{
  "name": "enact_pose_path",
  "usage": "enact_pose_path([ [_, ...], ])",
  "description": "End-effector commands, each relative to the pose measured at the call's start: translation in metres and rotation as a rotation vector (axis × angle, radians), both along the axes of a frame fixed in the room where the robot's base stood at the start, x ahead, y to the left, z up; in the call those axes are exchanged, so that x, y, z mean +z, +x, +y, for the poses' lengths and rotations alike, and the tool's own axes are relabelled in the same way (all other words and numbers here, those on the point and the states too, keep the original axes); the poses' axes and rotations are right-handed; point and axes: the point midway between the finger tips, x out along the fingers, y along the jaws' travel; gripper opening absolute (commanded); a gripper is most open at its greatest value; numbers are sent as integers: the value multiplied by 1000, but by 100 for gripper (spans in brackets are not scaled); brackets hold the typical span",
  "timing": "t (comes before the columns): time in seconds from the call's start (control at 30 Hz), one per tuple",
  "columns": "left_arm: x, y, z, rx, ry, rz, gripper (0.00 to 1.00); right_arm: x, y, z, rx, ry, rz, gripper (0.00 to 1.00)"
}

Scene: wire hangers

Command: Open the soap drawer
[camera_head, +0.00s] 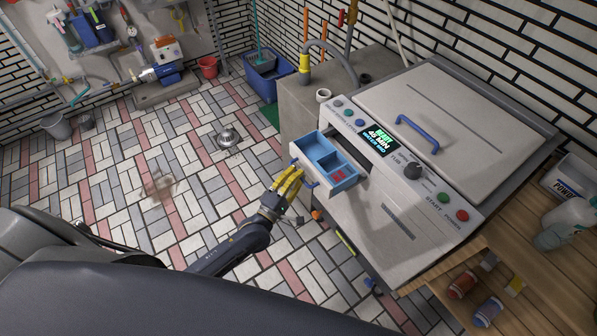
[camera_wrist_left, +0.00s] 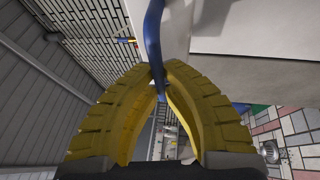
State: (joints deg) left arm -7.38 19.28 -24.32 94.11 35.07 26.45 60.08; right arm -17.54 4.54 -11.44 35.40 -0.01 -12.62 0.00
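The soap drawer (camera_head: 322,143) sticks out of the front of the white washing machine (camera_head: 400,220), left of the display. It stands open, its light-blue compartments and a red mark inside showing from above. Its blue handle (camera_head: 311,185) is on the drawer's front face, partly hidden by my fingers. My left gripper (camera_head: 295,173), with yellow fingers, is at this handle. In the left wrist view, the fingertips (camera_wrist_left: 158,73) close around the blue handle (camera_wrist_left: 153,38). My right gripper is in neither view.
A control panel with a dark knob (camera_head: 412,170) and coloured buttons lies right of the drawer. A blue lid handle (camera_head: 417,134) is on top. A wooden shelf with bottles (camera_head: 462,284) stands at the right. Tiled floor left of the drawer is mostly free.

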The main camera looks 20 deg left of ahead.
Motion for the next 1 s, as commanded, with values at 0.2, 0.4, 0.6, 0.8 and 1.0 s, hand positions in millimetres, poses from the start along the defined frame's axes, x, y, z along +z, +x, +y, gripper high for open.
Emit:
enact_pose_path([
  [0.2,2,2,3,5,0,-4,13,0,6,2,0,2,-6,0],
  [0.4,1,1,1,2,0,-3,32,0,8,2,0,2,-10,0],
  [0.6,1,1,1,1,0,-2,32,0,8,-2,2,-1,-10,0],
  [0.8,-2,-12,4,0,2,0,32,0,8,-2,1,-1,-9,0],
  [1.0,-8,-44,12,1,3,0,32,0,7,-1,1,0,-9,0],
])
